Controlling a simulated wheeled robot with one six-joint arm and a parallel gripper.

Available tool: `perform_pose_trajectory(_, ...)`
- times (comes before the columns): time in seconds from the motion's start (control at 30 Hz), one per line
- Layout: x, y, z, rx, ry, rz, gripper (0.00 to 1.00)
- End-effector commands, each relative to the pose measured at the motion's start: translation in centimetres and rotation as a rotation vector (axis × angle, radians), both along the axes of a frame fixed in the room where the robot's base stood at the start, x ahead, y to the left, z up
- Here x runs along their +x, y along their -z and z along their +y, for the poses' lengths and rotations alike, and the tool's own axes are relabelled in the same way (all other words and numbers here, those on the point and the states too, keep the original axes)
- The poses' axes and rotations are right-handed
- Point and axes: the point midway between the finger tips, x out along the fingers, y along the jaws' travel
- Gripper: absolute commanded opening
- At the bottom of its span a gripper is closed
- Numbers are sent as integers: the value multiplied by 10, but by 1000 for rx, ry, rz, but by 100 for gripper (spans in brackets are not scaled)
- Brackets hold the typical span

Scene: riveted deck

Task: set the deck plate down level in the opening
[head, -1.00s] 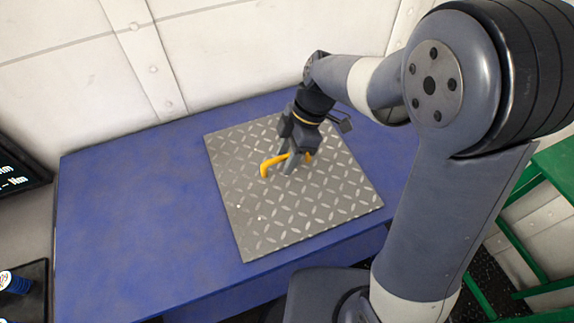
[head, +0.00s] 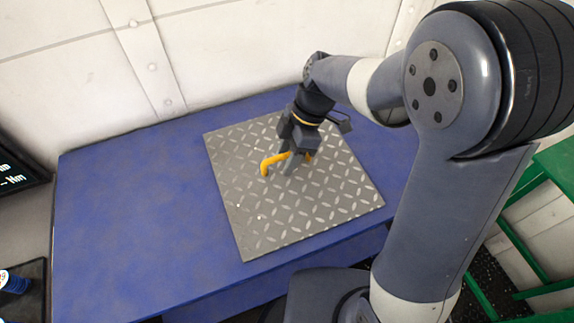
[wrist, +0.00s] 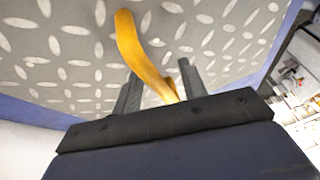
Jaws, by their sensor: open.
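The deck plate (head: 300,207) is a grey square with a raised diamond tread. It lies on the blue bench top in the head view and fills much of the wrist view (wrist: 228,45). A yellow handle (head: 265,166) stands up from its middle. My gripper (head: 291,168) is at the handle with its fingers pointing down. In the wrist view the handle (wrist: 143,55) passes between the two open fingers (wrist: 158,95). I cannot tell whether either finger touches it. The opening cannot be made out; any under the plate is hidden.
The blue bench (head: 130,215) is bare to the left of the plate. A white riveted wall (head: 75,70) rises behind it. A green frame (head: 530,235) stands at the right. A dark screen (head: 18,175) and a tray with a blue item (head: 17,285) are at the left.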

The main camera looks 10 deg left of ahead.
Motion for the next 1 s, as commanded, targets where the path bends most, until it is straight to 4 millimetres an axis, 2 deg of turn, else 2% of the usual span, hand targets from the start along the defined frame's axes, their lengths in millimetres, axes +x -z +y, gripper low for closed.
perform_pose_trajectory(0.17, 0, 0, 0, 0, 0, 0, 41)
perform_pose_trajectory(0.67, 0, 0, 0, 0, 0, -1, 0)
perform_pose_trajectory(1.0, 0, 0, 0, 0, 1, -1, 0)
